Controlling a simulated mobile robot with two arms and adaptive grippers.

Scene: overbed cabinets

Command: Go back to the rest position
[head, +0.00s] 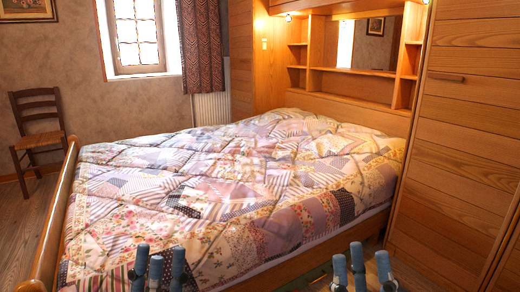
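My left gripper (163,262) shows at the bottom edge of the head view, left of centre, in front of the foot of the bed. Its dark blue-grey fingers point up and stand apart, with nothing between them. My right gripper (365,264) shows at the bottom edge, right of centre, near the bed's lower right side. Its fingers also point up and stand apart, empty. Both palms and the arms are out of the picture.
A bed with a patchwork quilt (220,190) fills the middle. A wooden cabinet (455,140) stands close at the right. Shelves (297,66) are behind the bed's head. A wooden chair (38,130) is at the left. Floor (22,212) shows at the left.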

